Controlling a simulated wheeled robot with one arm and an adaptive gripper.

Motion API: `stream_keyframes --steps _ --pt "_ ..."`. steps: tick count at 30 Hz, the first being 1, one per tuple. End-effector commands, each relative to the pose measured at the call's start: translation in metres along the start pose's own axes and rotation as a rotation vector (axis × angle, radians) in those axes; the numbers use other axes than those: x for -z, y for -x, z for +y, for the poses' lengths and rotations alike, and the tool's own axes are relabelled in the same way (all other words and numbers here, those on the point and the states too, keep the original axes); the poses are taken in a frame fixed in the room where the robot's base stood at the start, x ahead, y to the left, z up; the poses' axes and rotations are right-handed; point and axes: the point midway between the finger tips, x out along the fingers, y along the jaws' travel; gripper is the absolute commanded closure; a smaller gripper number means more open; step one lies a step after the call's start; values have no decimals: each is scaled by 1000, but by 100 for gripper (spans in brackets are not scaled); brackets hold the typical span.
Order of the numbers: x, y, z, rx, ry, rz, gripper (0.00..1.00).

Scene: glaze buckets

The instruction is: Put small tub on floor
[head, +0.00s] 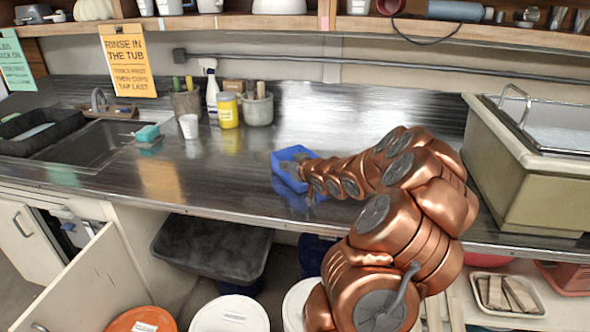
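A small blue tub (284,156) sits on the dark metal counter (225,185), near the middle of the counter. My copper-coloured arm reaches in from the right. My gripper (298,176) is at the tub's right side, with its grey fingers over or against the rim. The fingers are small and partly hidden by the arm. I cannot tell whether they are open or shut on the tub. The tub's right part is hidden behind the gripper.
A sink (85,143) is at the left, with a white cup (189,126) and a yellow jar (227,110) behind. A large beige basin (520,185) stands right. Below are a dark bin (212,247), lidded buckets (230,315) and a tray of wood pieces (507,295). Little floor shows.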

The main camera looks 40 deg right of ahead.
Motion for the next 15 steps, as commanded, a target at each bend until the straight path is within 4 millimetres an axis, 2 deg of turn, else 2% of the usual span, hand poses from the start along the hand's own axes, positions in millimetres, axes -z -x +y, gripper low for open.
stream_keyframes --steps 5,13,15 --pt "7 2 0 -1 1 1 100" --pt "38 15 0 -2 5 1 100" --pt "30 21 -3 -1 -1 2 100"
